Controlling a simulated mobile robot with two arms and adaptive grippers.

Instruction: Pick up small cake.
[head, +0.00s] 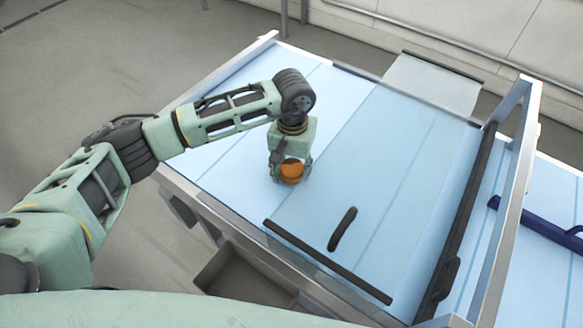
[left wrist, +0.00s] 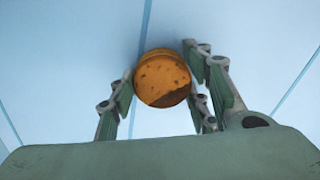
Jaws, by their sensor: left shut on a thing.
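The small cake (head: 291,171) is round and orange-brown, with a darker patch on its lower side in the left wrist view (left wrist: 161,78). My left gripper (head: 289,172) points down over the light blue table top, with its fingers on either side of the cake. In the left wrist view the gripper (left wrist: 163,92) is shut on the cake. I cannot tell whether the cake touches the table or hangs just above it. My right gripper does not show.
The light blue table top (head: 385,150) is mostly clear. A short black handle (head: 342,229) and a long black strip (head: 327,262) lie toward its near side. A raised metal frame (head: 507,200) runs along the right, with a dark blue bar (head: 540,228) beyond it.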

